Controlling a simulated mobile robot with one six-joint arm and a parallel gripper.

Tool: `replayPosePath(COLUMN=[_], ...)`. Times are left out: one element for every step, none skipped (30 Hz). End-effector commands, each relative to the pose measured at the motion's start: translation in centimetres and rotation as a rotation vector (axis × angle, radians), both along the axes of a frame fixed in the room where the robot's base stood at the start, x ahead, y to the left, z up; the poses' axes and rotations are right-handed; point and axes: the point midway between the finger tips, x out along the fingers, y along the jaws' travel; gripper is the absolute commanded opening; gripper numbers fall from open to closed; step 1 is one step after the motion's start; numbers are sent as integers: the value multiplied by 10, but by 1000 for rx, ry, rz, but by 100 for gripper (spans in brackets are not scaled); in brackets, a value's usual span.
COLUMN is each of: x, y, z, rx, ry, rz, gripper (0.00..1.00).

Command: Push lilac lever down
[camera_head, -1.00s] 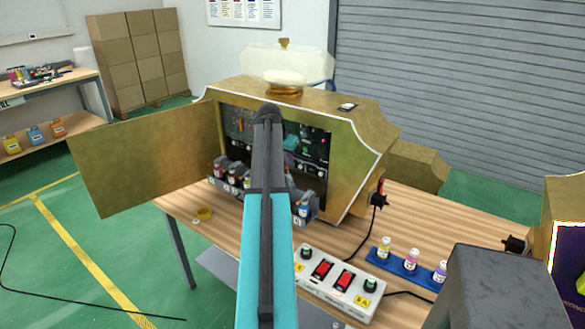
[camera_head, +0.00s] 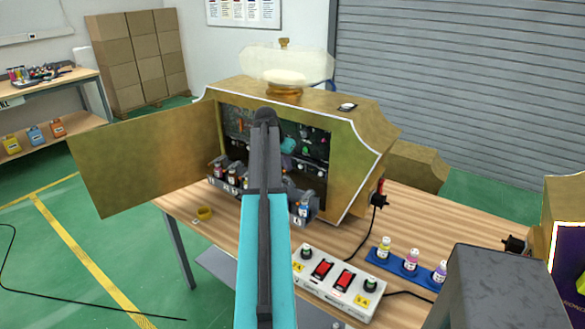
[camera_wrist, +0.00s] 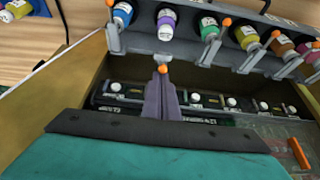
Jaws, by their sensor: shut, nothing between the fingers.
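My gripper (camera_wrist: 162,95) is shut and empty, its fingers pointing up in the wrist view. The lilac lever (camera_wrist: 163,69), with an orange tip, is right at the fingertips, seemingly touching. It lies below the purple bottle (camera_wrist: 166,18). The neighbouring levers, such as the one by the green bottle (camera_wrist: 208,26), have their orange tips up beside their bottles, so the lilac lever sits differently. In the head view my arm covers the middle of the bottle rack, and the lilac lever is hidden.
The grey rack holds a blue bottle (camera_wrist: 122,12) and a yellow bottle (camera_wrist: 245,37). The open door (camera_head: 150,160) stands left of the machine (camera_head: 365,165). A switch box (camera_head: 338,285) and a blue tray (camera_head: 398,265) with small bottles are on the table (camera_head: 440,215).

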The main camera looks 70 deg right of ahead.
Motion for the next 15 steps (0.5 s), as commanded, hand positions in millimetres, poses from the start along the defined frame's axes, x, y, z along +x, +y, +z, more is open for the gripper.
replayPosePath(x=[0, 0, 1, 1, 1, 2, 2, 2, 2, 3, 3, 3, 3, 3, 3], y=[1, 2, 3, 4, 6, 7, 8, 9, 10, 11, 12, 13, 13, 13, 14], z=[-1, -1, -2, -3, -3, -4, -5, -5, -6, -6, -7, -7, -8, -8, -8], rx=[0, 0, 0, 0, 0, 0, 0, 0, 0, 0, 0, 0, 0, 0, 0], ry=[0, 0, 0, 0, 0, 0, 0, 0, 0, 0, 0, 0, 0, 0, 0], rz=[0, 1, 1, 1, 1, 1, 1, 1, 1, 1, 1, 1, 0, 0, 0], gripper=[0, 0, 0, 0, 0, 0, 0, 0, 0, 0, 0, 0, 0, 0, 0])
